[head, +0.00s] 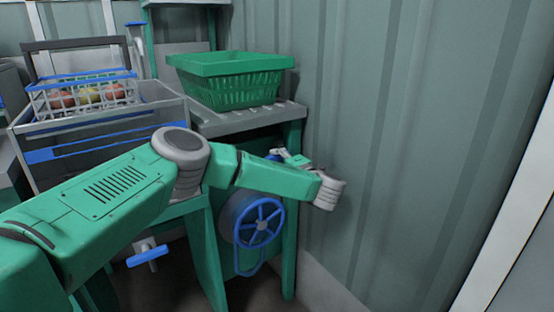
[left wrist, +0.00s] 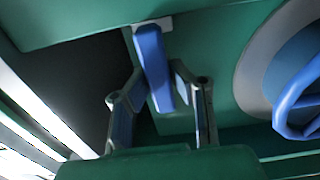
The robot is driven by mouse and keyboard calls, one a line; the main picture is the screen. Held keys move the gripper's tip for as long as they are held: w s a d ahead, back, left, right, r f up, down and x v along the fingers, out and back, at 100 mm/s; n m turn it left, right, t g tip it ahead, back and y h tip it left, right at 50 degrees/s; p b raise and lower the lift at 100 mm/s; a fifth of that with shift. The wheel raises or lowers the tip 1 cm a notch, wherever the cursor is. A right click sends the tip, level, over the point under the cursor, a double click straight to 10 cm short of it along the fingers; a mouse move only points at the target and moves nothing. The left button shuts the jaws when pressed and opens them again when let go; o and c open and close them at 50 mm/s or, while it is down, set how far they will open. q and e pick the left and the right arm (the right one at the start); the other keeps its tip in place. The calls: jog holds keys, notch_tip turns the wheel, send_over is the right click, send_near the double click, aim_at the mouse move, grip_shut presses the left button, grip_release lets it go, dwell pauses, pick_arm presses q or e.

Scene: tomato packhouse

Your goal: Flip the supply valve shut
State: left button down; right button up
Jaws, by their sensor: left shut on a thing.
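The blue valve lever (left wrist: 152,62) hangs from a pale mount on a green panel in the left wrist view, slightly tilted. My left gripper (left wrist: 158,88) has a finger on each side of the lever and is shut on it. In the head view my left gripper (head: 280,154) shows only in small part behind my green forearm, at the green stand under the counter. A bit of blue (head: 273,158) shows beside it; most of the lever is hidden there. My right gripper is in neither view.
A blue handwheel (head: 258,222) is on the stand just below my forearm; it also shows in the left wrist view (left wrist: 298,100). A blue T-handle (head: 147,257) sits lower left. A green crate (head: 230,66) stands on the counter. A corrugated wall (head: 420,130) closes the right side.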

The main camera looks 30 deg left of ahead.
pick_arm(q)
jog(key=shift+s+f, duration=0.1)
jog(key=shift+f, duration=0.2)
jog(key=c, duration=1.4)
grip_release()
jog(key=shift+c, duration=0.2)
jog(key=shift+r, duration=0.1)
jog(key=v, duration=1.2)
